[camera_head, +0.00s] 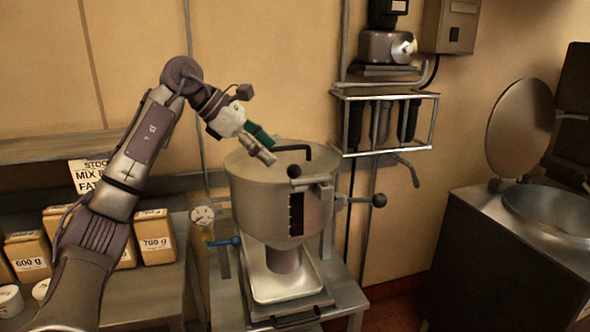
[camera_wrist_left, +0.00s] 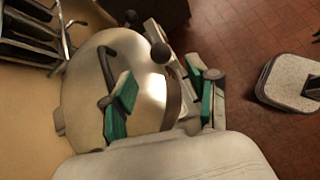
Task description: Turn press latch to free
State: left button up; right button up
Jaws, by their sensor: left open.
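The press (camera_head: 280,205) is a round metal drum with a flat lid on a stand; its lid also fills the left of the left wrist view (camera_wrist_left: 135,85). A dark bent handle (camera_head: 308,148) lies on the lid. A dark ball knob (camera_head: 294,171) sits at the front rim, and a lever with a ball knob (camera_head: 379,200) sticks out right. I cannot tell which is the latch. My left gripper (camera_head: 268,147) hovers over the lid's left side, open and empty. In the left wrist view its green-padded fingers (camera_wrist_left: 163,103) are spread, with the rim between them. My right gripper is not in view.
A white tray (camera_head: 258,289) lies under the press, and a blue-handled valve (camera_head: 225,241) is at its left. Boxes (camera_head: 155,245) stand on the left shelf. A wall rack (camera_head: 385,94) hangs behind. A kettle with a raised lid (camera_head: 520,128) stands right.

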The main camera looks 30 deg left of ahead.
aim_at(294, 170)
pick_arm(q)
jog(key=p+x, duration=0.1)
jog(key=x, duration=0.7)
jog(key=shift+w+d+f+p, duration=0.15)
jog(key=shift+d+f+p, duration=0.1)
jog(key=shift+p, duration=0.1)
jog(key=shift+a, duration=0.1)
grip_shut()
